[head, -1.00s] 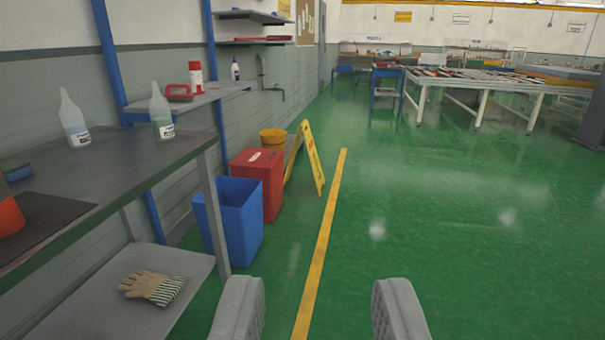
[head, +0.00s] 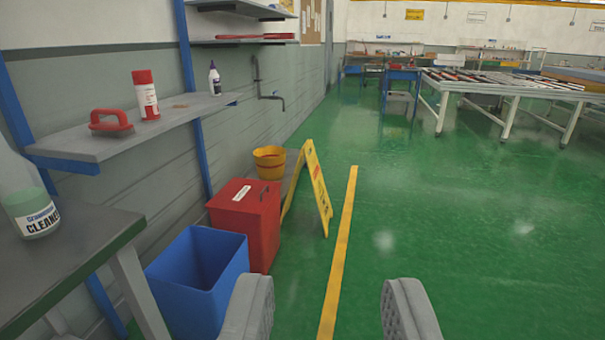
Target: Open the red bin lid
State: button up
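The red bin (head: 262,240) stands on the green floor by the left wall, behind the blue bin. Its red lid (head: 242,196) is shut, with a white label and a small dark handle on top. My gripper (head: 320,300) shows at the bottom of the view, its two grey fingers wide apart with nothing between them. It is nearer to me than the red bin and to the right of it, not touching it. The left finger overlaps the edge of the blue bin in the picture.
An open blue bin (head: 199,285) stands in front of the red bin. A yellow wet-floor sign (head: 317,187) and yellow bucket (head: 269,162) are beside and behind it. A workbench (head: 75,250) with a cleaner bottle (head: 27,200) is at left. The floor right of the yellow line (head: 340,250) is clear.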

aim_at(248, 197)
jog(key=i, duration=1.75)
jog(key=i+l+u, duration=0.15)
jog(key=i, duration=0.55)
jog(key=i+l+u, duration=0.15)
jog(key=i, duration=0.6)
